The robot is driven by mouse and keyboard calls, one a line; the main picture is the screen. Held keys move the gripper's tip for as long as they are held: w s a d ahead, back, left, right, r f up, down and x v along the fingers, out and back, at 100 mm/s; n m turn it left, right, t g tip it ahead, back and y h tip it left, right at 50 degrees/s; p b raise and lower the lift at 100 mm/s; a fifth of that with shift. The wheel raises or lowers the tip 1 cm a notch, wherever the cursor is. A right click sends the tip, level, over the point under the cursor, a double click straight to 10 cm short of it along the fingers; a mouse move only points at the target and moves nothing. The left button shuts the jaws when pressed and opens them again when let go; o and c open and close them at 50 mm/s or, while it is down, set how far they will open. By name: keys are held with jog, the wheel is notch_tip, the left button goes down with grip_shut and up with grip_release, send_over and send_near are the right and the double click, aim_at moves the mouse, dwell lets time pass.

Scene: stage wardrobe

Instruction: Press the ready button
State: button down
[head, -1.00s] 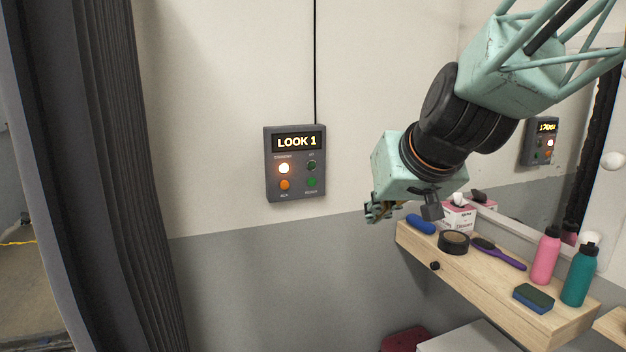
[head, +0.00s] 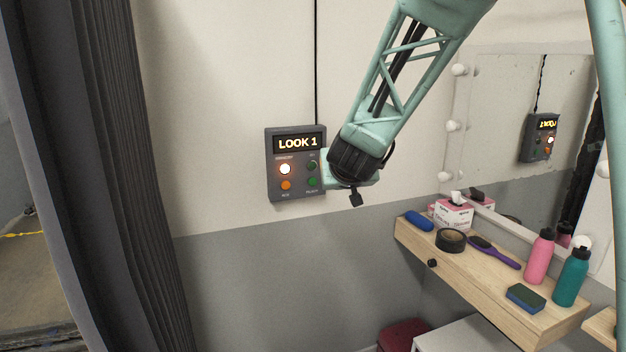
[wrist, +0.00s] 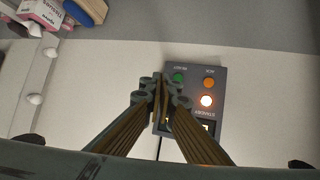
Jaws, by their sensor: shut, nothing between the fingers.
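The grey cue panel (head: 296,193) hangs on the wall in the head view, its display reading "LOOK 1". The green ready button (head: 312,182) is at its lower right and also shows in the wrist view (wrist: 180,78), where the panel appears upside down. My gripper (wrist: 163,84) is shut and empty, its fingertips in front of the panel beside the ready button in the wrist view. I cannot tell whether they touch anything.
On the panel are a lit standby button (head: 285,169), an orange ACK button (head: 286,185) and another green button (head: 311,165). A wooden shelf (head: 480,285) with bottles, a brush and tissues stands at right. A dark curtain (head: 110,180) hangs at left.

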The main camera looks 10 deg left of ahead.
aim_at(313, 182)
jog(key=w+a+f+t+h+p, duration=0.1)
jog(key=w+a+f+h+p, duration=0.1)
jog(key=w+f, duration=0.3)
jog(key=w+a+f+t+h+p, duration=0.1)
jog(key=w+a+f+h+p, duration=0.2)
jog(key=w+f+p, duration=0.1)
jog(key=shift+w+f+h+p, duration=0.35)
jog(key=shift+w+p, duration=0.2)
jog(key=shift+w, duration=0.85)
jog(key=shift+w, duration=0.1)
jog(key=shift+w+a+p, duration=0.5)
jog(key=shift+w+a, duration=0.15)
jog(key=shift+w, duration=0.65)
jog(key=shift+w+a+p, duration=0.45)
jog(key=shift+w+a, duration=0.2)
jog(key=shift+w, duration=0.6)
jog(key=shift+w+a+p, duration=0.5)
jog(key=shift+w+a, duration=0.15)
jog(key=shift+w, duration=0.65)
